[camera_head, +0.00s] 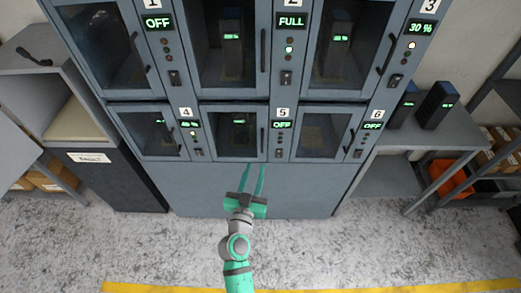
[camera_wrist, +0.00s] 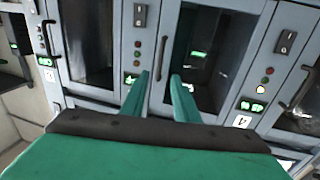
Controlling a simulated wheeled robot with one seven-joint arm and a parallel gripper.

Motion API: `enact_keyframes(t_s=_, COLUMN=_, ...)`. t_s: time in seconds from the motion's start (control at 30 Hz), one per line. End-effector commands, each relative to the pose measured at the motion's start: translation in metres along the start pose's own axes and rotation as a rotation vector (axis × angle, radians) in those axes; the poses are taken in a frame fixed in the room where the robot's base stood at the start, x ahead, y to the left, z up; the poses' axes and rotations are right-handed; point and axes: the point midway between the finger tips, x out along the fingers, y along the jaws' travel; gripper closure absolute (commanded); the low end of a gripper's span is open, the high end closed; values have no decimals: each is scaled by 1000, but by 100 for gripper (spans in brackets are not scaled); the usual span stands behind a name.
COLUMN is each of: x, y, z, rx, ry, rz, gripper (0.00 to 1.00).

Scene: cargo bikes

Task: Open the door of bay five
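The bay five door (camera_head: 232,134) is the lower middle glass door of the blue-grey cabinet. It is shut, with a dark battery-like block and a green light behind it. Its dark vertical handle (camera_head: 263,141) is on the right edge, beside the panel marked 5 (camera_head: 282,125), which reads OFF. My gripper (camera_head: 254,167) is open and empty, its green fingers pointing at the door's lower right. The wrist view is turned over; there the handle (camera_wrist: 162,65) appears between the two fingertips (camera_wrist: 160,75) on the bay five door (camera_wrist: 212,55). Contact cannot be told.
Bay four (camera_head: 147,132) and bay six (camera_head: 320,134) flank it with shut doors. Shelves with dark blocks (camera_head: 438,104) stand right; a grey bench unit (camera_head: 110,180) stands left. The floor in front is clear, with a yellow line (camera_head: 330,287).

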Motion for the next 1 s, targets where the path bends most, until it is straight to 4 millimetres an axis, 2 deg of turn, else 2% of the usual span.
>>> enact_keyframes(t_s=0.3, x=54, y=0, z=-1, rx=0, ry=1, rz=0, gripper=72)
enact_keyframes(t_s=0.5, x=82, y=0, z=-1, rx=0, ry=1, rz=0, gripper=72)
enact_keyframes(t_s=0.7, x=96, y=0, z=0, rx=0, ry=0, rz=-1, gripper=72)
enact_keyframes(t_s=1.0, x=98, y=0, z=0, rx=0, ry=-1, rz=-1, gripper=72)
